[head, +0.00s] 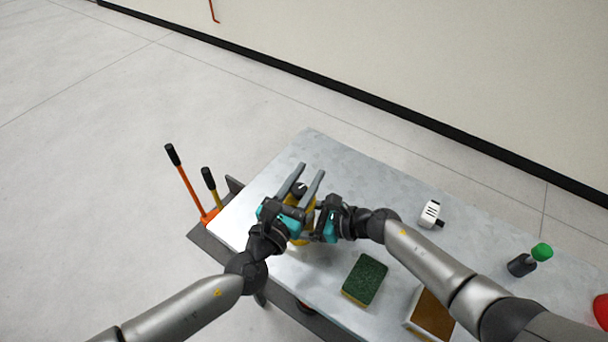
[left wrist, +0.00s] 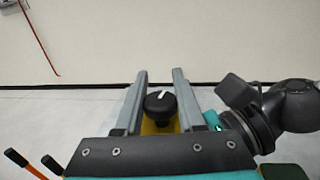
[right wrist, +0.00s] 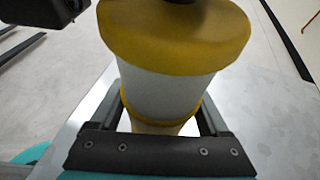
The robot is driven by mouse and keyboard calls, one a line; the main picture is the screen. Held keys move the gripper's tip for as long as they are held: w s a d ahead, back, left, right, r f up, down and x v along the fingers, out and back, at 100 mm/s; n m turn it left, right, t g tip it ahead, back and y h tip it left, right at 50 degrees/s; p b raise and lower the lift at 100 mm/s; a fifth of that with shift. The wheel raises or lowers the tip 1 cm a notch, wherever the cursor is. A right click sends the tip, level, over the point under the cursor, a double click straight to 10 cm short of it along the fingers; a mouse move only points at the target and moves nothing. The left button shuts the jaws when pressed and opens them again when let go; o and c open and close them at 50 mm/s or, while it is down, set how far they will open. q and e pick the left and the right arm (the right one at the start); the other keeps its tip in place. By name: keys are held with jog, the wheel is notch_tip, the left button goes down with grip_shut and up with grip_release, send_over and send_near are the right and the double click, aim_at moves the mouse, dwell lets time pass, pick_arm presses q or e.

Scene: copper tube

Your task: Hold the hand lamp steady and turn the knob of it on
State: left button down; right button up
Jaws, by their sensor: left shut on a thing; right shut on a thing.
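The hand lamp has a yellow cap and a whitish body, which fill the upper middle of the right wrist view (right wrist: 170,85). In the head view it is mostly hidden between my grippers. Its black knob (left wrist: 160,103), with a white pointer mark, sits between the fingers of my left gripper (left wrist: 160,85) in the left wrist view. My left gripper (head: 312,170) is shut on the knob, its fingers reaching past it. My right gripper (head: 317,224) is shut on the lamp body, one finger on each side below the yellow cap.
The grey table (head: 300,145) also holds a green sponge (head: 365,279), a small white device (head: 430,214), a dark bottle with a green cap (head: 523,264) and a brown-topped block (head: 430,312). Orange and yellow long-handled tools (head: 187,187) stand at the left edge. The table's far end is clear.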

pick_arm(q)
jog(key=shift+s+d+r+m+g+h, duration=0.1)
jog(key=shift+s+d+m+g+h, duration=0.15)
jog(key=shift+m+g+h, duration=1.05)
jog(key=shift+s+d+f+m+g+h, duration=0.1)
jog(key=shift+s+d+m+g+h, duration=0.15)
jog(key=shift+m+g+h, duration=1.05)
jog(key=shift+s+d+r+m+g+h, duration=0.1)
jog(key=shift+s+d+m+g+h, duration=0.15)
jog(key=shift+m+g+h, duration=1.05)
jog(key=shift+g, duration=0.5)
jog(key=c, duration=0.6)
grip_release()
jog(key=shift+c, duration=0.2)
jog(key=shift+o, duration=0.6)
jog(key=shift+s+n+t, duration=0.1)
jog(key=shift+n+t, duration=0.2)
